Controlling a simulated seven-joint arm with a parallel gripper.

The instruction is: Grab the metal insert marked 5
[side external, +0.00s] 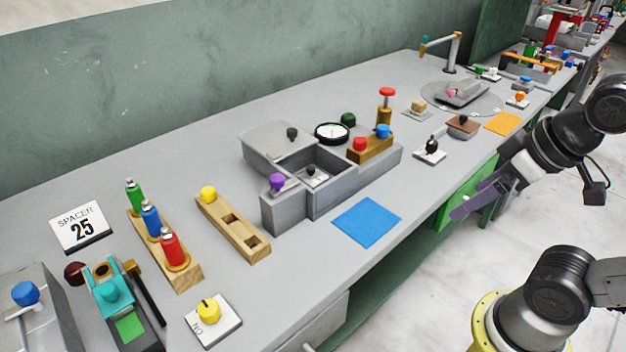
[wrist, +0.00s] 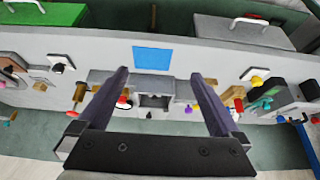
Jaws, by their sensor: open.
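No mark 5 is legible on any piece in either view, so I cannot tell which one is the metal insert marked 5. A small light plate with a black knob (side external: 313,174) lies inside the open grey box of the press (side external: 345,185). Another pale plate with a black knob (side external: 430,150) lies on the bench right of the press. My gripper (side external: 461,209) is off the bench's front edge at the right, apart from everything. In the wrist view my gripper (wrist: 160,78) is open and empty, its two fingers wide apart.
A blue mat (side external: 367,222) lies before the press. A purple knob (side external: 277,182) and red knob (side external: 359,144) stand up around the box. A wooden block with a yellow knob (side external: 233,225), colored bottles (side external: 151,220) and a "SPACER 25" card (side external: 81,227) are left. An orange mat (side external: 503,123) is right.

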